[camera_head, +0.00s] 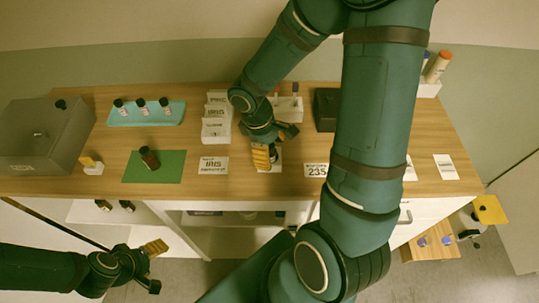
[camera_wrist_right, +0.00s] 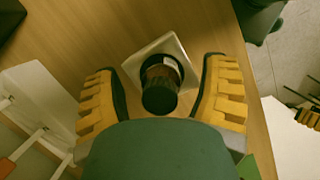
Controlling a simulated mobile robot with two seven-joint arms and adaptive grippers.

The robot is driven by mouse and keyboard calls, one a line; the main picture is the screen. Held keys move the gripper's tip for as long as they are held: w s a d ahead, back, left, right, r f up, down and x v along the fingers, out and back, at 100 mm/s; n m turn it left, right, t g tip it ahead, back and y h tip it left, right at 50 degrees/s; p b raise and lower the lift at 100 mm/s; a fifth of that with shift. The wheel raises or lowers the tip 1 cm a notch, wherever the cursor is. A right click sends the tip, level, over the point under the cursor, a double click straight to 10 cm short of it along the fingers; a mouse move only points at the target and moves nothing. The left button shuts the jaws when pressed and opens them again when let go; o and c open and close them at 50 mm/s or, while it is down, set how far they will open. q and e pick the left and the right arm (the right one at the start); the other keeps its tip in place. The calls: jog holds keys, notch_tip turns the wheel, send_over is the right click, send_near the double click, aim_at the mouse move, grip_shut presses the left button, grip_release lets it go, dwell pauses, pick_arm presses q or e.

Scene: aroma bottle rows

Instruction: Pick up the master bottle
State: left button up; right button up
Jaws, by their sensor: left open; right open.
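A brown bottle with a black cap (camera_wrist_right: 160,92) stands on a small white square stand (camera_wrist_right: 181,45) in the right wrist view. No label tells me whether it is the master bottle. My right gripper (camera_head: 266,157) is open, its yellow-padded fingers on either side of this bottle, with gaps visible to both. In the head view the gripper mostly hides the bottle. Another dark bottle (camera_head: 149,158) is on a green mat (camera_head: 165,177) to the left. My left gripper (camera_head: 152,268) is open and empty, low at the left in front of the table.
A light-blue tray (camera_head: 126,121) holds three small dark bottles. A grey box (camera_head: 40,140) stands at the far left. White card-fronted holders (camera_head: 216,128) stand just left of my right gripper. A "235" card (camera_head: 317,170) lies to its right.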

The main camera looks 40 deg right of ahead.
jog(key=shift+f, duration=0.1)
jog(key=c, duration=1.3)
jog(key=shift+o, duration=0.2)
notch_tip(320, 180, up, 9)
jog(key=shift+p, duration=0.8)
grip_shut()
jog(key=shift+r, duration=0.5)
